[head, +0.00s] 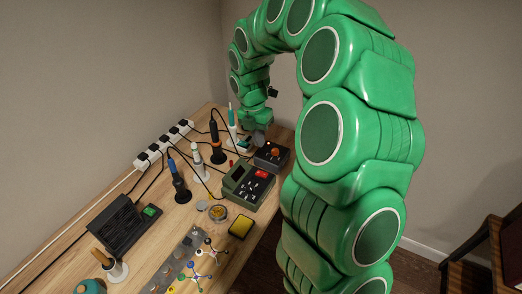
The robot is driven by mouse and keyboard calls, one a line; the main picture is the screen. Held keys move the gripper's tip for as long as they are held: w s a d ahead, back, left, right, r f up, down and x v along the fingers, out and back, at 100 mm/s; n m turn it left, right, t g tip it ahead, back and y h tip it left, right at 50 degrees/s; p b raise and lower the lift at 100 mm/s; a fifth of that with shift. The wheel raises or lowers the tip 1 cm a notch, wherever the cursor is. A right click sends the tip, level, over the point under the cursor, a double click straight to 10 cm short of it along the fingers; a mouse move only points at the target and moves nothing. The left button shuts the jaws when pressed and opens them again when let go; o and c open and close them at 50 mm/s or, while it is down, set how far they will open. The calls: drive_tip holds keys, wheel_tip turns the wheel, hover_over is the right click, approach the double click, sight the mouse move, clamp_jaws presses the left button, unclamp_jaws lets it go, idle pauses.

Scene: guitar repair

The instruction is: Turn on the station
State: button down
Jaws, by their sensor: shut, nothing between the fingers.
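The station is probably the green box (240,190) on the workbench, with a red switch (262,174) and small dark controls on its top. A dark grey box (281,164) with an orange knob stands just behind it, close to my gripper. I cannot tell which of the two is the station, nor whether either is on. My gripper (258,137) points down at the far end of the bench, just behind the dark box, and is shut and empty. Its fingertips are small here, and I cannot tell whether they touch anything.
A power strip (165,144) runs along the wall, with loose cables. A yellow sponge (241,226) lies in front.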

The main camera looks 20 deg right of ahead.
sight(264, 174)
drive_tip(key=f, duration=0.4)
drive_tip(key=s+d+f, duration=0.1)
drive_tip(key=f, duration=0.7)
drive_tip(key=shift+s+d+f, duration=0.15)
drive_tip(key=shift+f, duration=0.25)
drive_tip(key=shift+s+d+f, duration=0.1)
drive_tip(key=shift+f, duration=0.1)
drive_tip(key=shift+w+a+r, duration=0.15)
drive_tip(key=shift+w+a, duration=0.4)
drive_tip(key=shift+a, duration=0.05)
drive_tip(key=shift+r, duration=0.1)
